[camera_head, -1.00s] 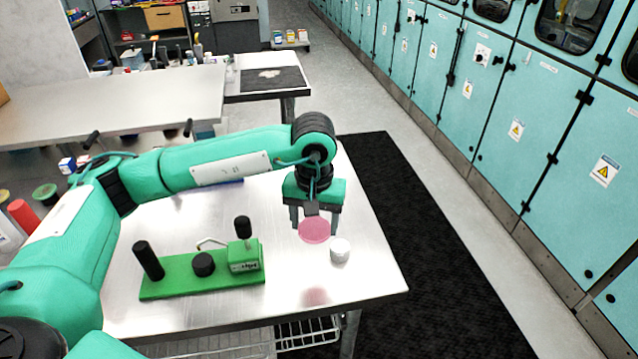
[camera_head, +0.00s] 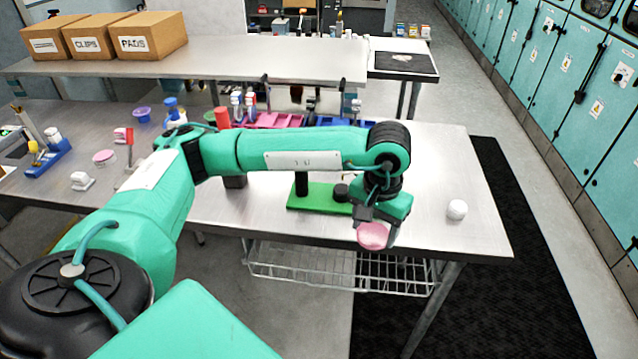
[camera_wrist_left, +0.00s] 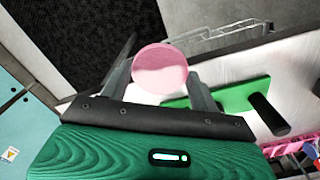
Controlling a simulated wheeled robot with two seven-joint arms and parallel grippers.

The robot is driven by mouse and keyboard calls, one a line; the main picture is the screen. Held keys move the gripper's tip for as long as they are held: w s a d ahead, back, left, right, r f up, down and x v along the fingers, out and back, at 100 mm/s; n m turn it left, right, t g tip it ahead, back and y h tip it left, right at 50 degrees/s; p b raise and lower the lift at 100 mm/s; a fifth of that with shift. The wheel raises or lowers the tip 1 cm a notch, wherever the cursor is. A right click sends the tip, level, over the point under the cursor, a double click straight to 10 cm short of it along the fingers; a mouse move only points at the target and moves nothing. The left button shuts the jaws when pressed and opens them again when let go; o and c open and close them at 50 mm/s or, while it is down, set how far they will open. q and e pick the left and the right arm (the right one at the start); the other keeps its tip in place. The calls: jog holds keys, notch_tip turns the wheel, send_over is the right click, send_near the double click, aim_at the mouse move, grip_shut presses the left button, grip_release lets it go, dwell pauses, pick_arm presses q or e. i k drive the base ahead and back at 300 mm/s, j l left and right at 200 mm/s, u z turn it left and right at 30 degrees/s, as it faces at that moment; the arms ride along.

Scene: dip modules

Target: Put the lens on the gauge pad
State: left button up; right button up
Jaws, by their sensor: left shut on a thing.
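The lens (camera_head: 372,235) is a thin pink disc. My left gripper (camera_head: 376,232) is shut on it, at the table's front edge in the head view. In the left wrist view the lens (camera_wrist_left: 160,68) sits between the two fingers of the gripper (camera_wrist_left: 162,82). The gauge (camera_head: 318,204) is a green base with an upright black post (camera_head: 301,183) and a low black round pad (camera_head: 341,190). The gripper appears to the right and front of the pad, hiding the gauge's right end. The green base (camera_wrist_left: 238,98) and post also show in the wrist view. My right gripper is not in view.
A small white round object (camera_head: 457,209) stands on the steel table (camera_head: 440,165) to the right. Pink and blue trays (camera_head: 275,120) lie behind the gauge. A wire basket (camera_head: 330,272) hangs below the front edge. Labelled boxes (camera_head: 150,35) stand at the back left.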

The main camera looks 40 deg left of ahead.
aim_at(342, 189)
jog(key=i+l+u, duration=0.1)
jog(key=u, duration=1.3)
